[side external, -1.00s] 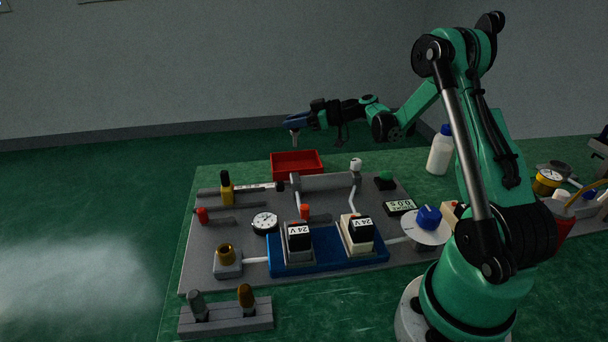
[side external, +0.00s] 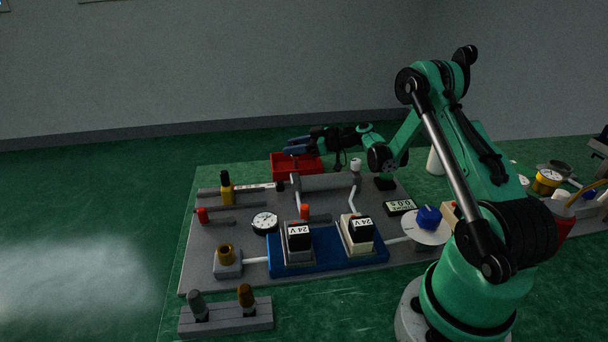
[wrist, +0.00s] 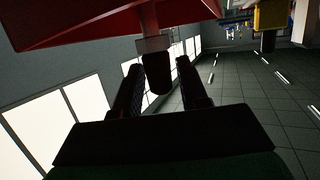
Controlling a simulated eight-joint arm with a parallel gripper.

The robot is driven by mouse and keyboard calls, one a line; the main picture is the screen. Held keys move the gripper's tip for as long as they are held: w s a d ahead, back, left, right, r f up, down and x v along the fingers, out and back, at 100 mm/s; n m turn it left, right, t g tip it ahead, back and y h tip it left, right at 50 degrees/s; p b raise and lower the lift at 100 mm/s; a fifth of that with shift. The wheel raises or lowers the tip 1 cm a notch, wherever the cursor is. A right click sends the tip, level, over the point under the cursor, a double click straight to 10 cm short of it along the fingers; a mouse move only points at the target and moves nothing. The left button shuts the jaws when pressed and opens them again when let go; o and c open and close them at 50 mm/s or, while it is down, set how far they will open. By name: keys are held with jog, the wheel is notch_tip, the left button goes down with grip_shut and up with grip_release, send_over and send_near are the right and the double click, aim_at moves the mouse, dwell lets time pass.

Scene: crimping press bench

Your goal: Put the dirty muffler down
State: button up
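The dirty muffler (wrist: 157,72) shows in the wrist view as a dark rounded body with a pale collar and a stem pointing toward the red tray. My gripper (side external: 293,148) is low over the red tray (side external: 313,168) at the back of the bench. The tray shows as a red wall across the top of the wrist view. In the side view the muffler is hard to make out against the tray. Whether its stem touches the tray floor cannot be told.
A grey cylinder (side external: 328,182) lies just in front of the tray. A white-capped fitting (side external: 356,165) stands to its right. A yellow-and-black part (side external: 227,190) stands front left of the tray. Two 24 V valve units sit on a blue base (side external: 328,258).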

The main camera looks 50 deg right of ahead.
jog(key=shift+o, duration=0.7)
